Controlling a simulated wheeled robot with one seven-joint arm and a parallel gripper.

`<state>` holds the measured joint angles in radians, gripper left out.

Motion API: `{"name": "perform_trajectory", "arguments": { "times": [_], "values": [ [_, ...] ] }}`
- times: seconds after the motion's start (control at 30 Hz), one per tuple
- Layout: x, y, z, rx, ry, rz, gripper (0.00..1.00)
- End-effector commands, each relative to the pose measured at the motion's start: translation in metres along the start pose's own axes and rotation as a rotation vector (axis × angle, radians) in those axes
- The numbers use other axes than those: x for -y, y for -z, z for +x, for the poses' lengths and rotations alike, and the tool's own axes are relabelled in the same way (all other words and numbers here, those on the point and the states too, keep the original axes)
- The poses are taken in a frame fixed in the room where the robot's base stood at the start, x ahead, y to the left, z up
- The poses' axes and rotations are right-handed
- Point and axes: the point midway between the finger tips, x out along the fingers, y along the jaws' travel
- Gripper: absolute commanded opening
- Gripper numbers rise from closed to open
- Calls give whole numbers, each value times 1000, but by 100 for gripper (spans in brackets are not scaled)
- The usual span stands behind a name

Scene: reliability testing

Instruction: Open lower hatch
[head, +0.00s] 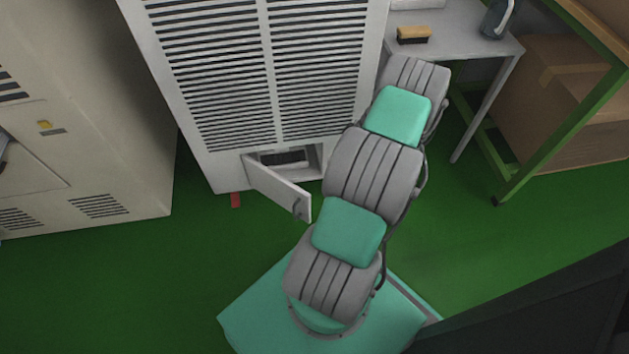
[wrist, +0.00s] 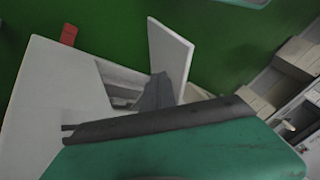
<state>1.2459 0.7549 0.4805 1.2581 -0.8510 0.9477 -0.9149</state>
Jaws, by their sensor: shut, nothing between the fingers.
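The lower hatch door (head: 278,187) is a small white panel at the foot of the grey-white louvred cabinet (head: 219,172). It stands swung well out, with a small handle near its free end. The hatch opening (head: 308,157) shows a dark interior. In the wrist view the door (wrist: 171,52) stands out from the cabinet face (wrist: 62,85), beside the recess (wrist: 118,80). My gripper (wrist: 162,80) is dark and shut, with nothing held, between the recess and the door. I cannot tell whether it touches the door. In the head view my arm hides the gripper.
A beige cabinet (head: 88,120) stands at left. A table with a brush (head: 413,34) is at upper right, near a cardboard box (head: 570,105) and a green frame (head: 555,150). A red piece (head: 235,200) sits at the cabinet's foot. Green floor (head: 120,280) is clear at lower left.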

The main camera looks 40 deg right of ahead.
Motion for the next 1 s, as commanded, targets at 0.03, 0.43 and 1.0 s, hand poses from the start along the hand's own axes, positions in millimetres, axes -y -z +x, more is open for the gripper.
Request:
{"name": "perform_trajectory", "arguments": {
  "times": [0.03,0.43,1.0],
  "values": [
    [0,0,6,0,1,-2,0],
    [-1,-1,89,3,2,2,0],
    [36,1,115,3,-2,3,0]
  ]
}}
